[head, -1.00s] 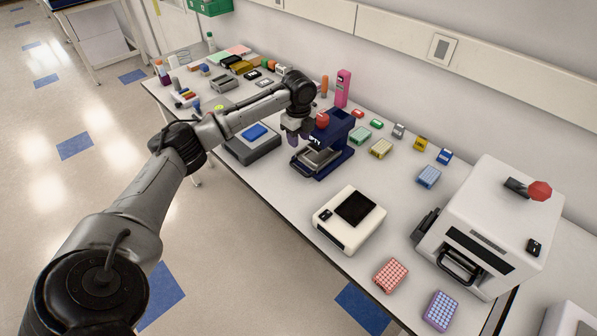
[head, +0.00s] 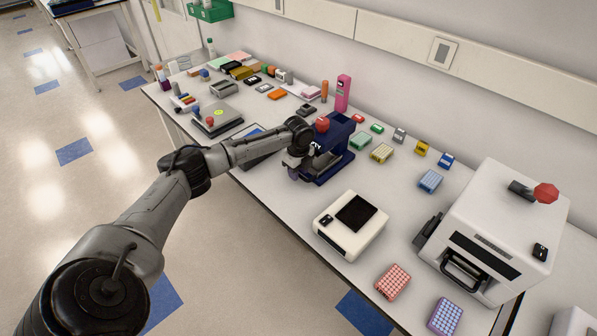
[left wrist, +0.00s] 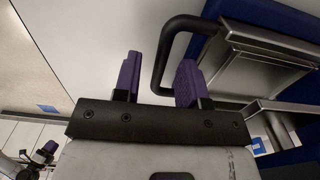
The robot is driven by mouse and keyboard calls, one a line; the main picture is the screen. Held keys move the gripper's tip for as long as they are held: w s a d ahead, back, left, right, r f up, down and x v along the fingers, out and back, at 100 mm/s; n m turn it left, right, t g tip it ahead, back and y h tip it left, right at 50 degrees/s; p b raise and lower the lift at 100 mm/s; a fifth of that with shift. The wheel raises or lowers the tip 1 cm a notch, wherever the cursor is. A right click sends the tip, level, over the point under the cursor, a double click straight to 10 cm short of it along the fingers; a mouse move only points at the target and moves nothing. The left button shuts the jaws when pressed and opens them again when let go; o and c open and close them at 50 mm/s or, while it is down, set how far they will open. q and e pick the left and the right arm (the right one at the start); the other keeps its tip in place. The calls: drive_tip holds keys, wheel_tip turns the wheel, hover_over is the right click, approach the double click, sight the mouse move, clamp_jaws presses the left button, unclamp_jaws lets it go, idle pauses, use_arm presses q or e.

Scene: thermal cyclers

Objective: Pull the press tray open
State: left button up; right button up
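The dark blue press (head: 338,150) with a red knob (head: 322,123) stands mid-bench. Its metal tray (left wrist: 255,68) shows in the left wrist view, between blue body parts, with a black bar handle (left wrist: 162,60) at its front. My left gripper (head: 292,172) is at the tray's front and hides much of it in the head view. In the left wrist view my left gripper (left wrist: 157,78) is open, its two purple fingers apart. The handle's outer bar appears between them; I cannot tell whether either finger touches it.
A white scale-like device (head: 350,224) stands right of the press, and a large white machine (head: 495,230) farther right. A flat grey device (head: 255,148) lies left of the press, partly behind my arm. Colored racks sit along the wall. Floor is open before the bench.

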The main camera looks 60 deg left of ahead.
use_arm(q)
drive_tip(key=shift+c, duration=0.4)
clamp_jaws()
